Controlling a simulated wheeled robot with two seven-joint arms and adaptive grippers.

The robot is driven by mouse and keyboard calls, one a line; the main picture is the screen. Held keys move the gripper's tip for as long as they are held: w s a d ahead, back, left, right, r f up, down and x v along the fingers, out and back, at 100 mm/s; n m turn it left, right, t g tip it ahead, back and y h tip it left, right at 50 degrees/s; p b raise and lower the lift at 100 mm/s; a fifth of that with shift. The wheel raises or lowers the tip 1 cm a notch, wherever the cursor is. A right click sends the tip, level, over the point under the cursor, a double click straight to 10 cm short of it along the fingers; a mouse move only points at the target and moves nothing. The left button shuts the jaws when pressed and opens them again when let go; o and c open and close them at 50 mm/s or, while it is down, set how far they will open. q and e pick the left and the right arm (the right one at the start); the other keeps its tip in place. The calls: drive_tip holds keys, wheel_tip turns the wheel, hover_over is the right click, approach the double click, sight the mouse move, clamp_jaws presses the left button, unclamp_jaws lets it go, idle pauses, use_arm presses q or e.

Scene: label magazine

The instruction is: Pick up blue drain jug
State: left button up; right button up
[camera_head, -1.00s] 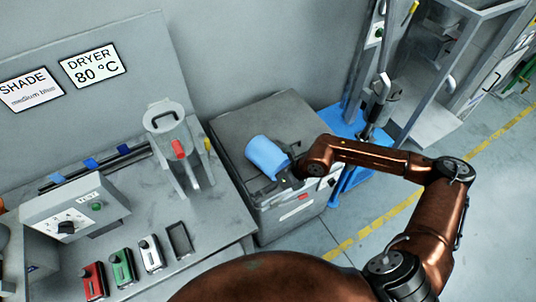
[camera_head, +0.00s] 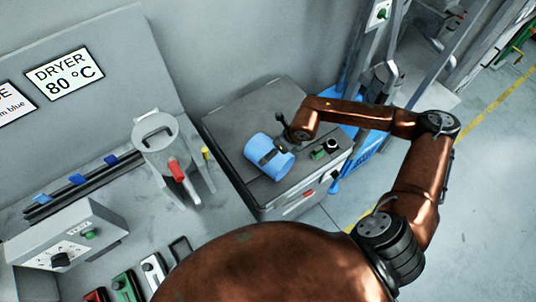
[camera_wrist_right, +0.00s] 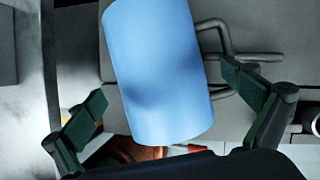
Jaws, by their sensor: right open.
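The blue drain jug (camera_head: 258,146) is on top of the grey cabinet (camera_head: 235,118) in the head view. It looks like a plain light-blue cylinder. My right gripper (camera_head: 275,140) is at the jug, with a dark finger in front of its side. In the right wrist view, the open right gripper (camera_wrist_right: 165,102) has its green-padded fingers on either side of the blue jug (camera_wrist_right: 158,70). I cannot tell whether the jug touches anything deeper between the fingers. My left gripper is not in view.
A grey hopper (camera_head: 160,148) with a red handle stands on the bench left of the cabinet. A bent metal handle (camera_wrist_right: 245,57) lies close beside the jug in the wrist view. Small controls (camera_head: 325,148) sit on the cabinet's right part. A blue stand (camera_head: 370,148) is beyond the arm.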

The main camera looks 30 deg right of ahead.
drive_tip(key=x, duration=0.3)
drive_tip(key=shift+w+a+f, duration=0.1)
drive_tip(key=shift+a+f, duration=0.1)
drive_tip(key=shift+f, duration=0.05)
drive_tip(key=shift+w+a+f, duration=0.1)
drive_tip(key=shift+w+f, duration=0.1)
drive_tip(key=shift+f, duration=0.35)
drive_tip(key=c, duration=1.3)
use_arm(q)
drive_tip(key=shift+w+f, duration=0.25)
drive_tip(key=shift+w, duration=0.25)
use_arm(e)
drive_tip(key=shift+o, duration=0.2)
drive_tip(key=shift+r, duration=0.45)
wheel_tip(320, 180, up, 2)
drive_tip(key=shift+r, duration=0.1)
drive_tip(key=s+r, duration=0.2)
drive_tip(key=r, duration=0.1)
drive_tip(key=s+r+p, duration=0.1)
drive_tip(key=s+r, duration=0.2)
drive_tip(key=shift+s+r, duration=0.15)
drive_tip(key=shift+r, duration=0.1)
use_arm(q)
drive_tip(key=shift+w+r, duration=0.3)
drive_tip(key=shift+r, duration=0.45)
use_arm(e)
drive_tip(key=s+r, duration=0.3)
drive_tip(key=s, duration=0.5)
drive_tip(key=shift+s+r, duration=0.2)
drive_tip(key=shift+s, duration=0.15)
